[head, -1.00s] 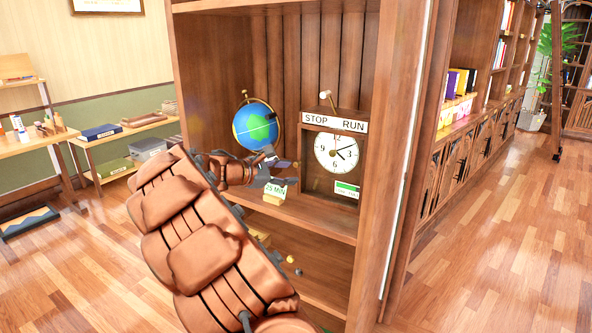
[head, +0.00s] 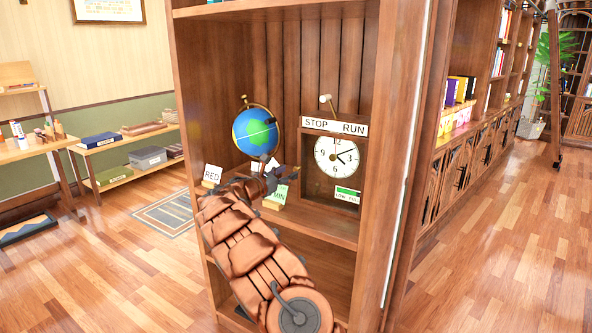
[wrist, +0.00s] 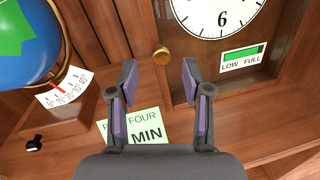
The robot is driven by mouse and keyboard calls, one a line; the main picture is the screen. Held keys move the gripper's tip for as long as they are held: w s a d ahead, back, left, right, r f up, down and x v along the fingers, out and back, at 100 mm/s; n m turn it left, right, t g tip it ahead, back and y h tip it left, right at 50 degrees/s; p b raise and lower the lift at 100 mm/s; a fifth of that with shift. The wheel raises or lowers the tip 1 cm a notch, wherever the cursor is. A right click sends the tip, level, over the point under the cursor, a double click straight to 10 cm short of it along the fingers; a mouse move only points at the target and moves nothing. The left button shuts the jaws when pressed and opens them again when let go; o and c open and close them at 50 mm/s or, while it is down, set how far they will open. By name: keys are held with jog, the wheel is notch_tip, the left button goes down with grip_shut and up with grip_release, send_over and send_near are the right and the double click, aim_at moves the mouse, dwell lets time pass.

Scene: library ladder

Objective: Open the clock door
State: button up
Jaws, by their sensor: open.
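The wooden clock (head: 315,185) stands on the bookcase shelf, with a white dial (head: 336,157) and a LOW/FULL gauge (head: 346,194). Its front looks closed. In the wrist view a round brass knob (wrist: 161,54) sits at the left edge of the clock front, left of the dial (wrist: 215,14). My gripper (wrist: 160,72) is open and empty, its two fingertips apart on either side below the knob in the picture. No contact with the knob shows. In the head view my gripper (head: 273,178) is left of the clock, and my arm hides part of the shelf.
A globe (head: 255,132) stands left of the clock. A green MIN card (head: 280,194) stands below my gripper and a RED card (head: 212,174) farther left. A STOP/RUN sign with a lever (head: 326,100) is above the clock. The bookcase's right side panel (head: 385,170) borders the clock.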

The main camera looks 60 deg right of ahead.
aim_at(295, 170)
jog(key=shift+s+d+p, duration=0.2)
jog(key=shift+d, duration=1.1)
jog(key=shift+s+d+p, duration=0.15)
jog(key=shift+d+p, duration=0.05)
jog(key=shift+d, duration=1.1)
jog(key=shift+c, duration=0.4)
jog(key=c, duration=0.8)
grip_shut()
jog(key=shift+s, duration=0.1)
